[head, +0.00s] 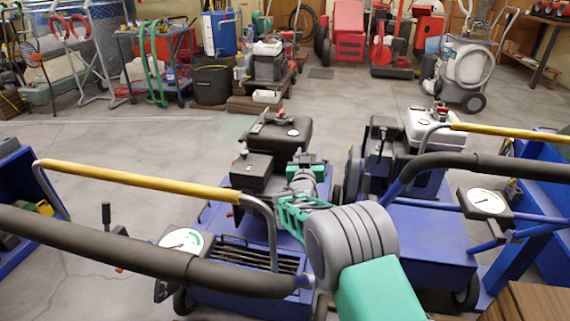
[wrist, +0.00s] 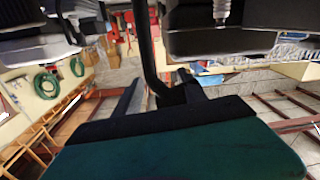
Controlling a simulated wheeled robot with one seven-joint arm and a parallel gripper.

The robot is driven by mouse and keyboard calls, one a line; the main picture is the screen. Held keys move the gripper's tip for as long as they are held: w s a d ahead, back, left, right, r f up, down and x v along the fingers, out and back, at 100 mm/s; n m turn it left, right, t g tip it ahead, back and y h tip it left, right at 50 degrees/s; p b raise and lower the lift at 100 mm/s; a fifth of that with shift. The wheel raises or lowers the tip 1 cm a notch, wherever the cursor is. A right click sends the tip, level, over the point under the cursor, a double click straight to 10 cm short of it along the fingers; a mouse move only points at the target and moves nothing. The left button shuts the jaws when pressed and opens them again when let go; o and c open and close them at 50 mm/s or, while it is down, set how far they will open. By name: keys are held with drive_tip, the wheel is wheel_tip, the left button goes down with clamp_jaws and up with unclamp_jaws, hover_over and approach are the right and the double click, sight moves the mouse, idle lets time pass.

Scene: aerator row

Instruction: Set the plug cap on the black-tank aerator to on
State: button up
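The black-tank aerator (head: 238,285) stands left of centre in the head view, with its black tank (head: 290,133) at the far end and a dark engine block (head: 252,172) nearer. My gripper (head: 301,162) is beside the engine block, right of it and in front of the tank. In the wrist view, a bare spark plug (wrist: 222,11) with a pale tip sticks out from dark machine parts at the top. A black lead (wrist: 150,55) runs from the top edge to a dark boot-like piece, probably the plug cap (wrist: 176,95), at my gripper. Whether the fingers grip it is unclear.
A white-tank aerator (head: 430,245) stands close on the right, its white tank (head: 425,122) at the back. Yellow-gripped handlebars (head: 135,180) and black padded bars cross the foreground. Each machine has a round gauge (head: 182,240). Open floor (head: 140,135) lies behind and left.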

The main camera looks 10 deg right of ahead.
drive_tip(key=s+a+r+n+g+p, duration=0.1)
drive_tip(key=s+r+n+p, duration=0.3)
drive_tip(key=s+n+p, duration=0.4)
drive_tip(key=s+a+r+n+g+p, duration=0.1)
drive_tip(key=s+a+r+n+p, duration=0.2)
drive_tip(key=s+n+p, duration=0.4)
drive_tip(key=r+n+p, duration=0.1)
drive_tip(key=n+p, duration=0.1)
drive_tip(key=p, duration=0.3)
drive_tip(key=shift+s+a+n+g+h, duration=0.25)
drive_tip(key=shift+s+n+g+h, duration=0.05)
drive_tip(key=shift+s, duration=0.05)
drive_tip(key=shift+o, duration=0.2)
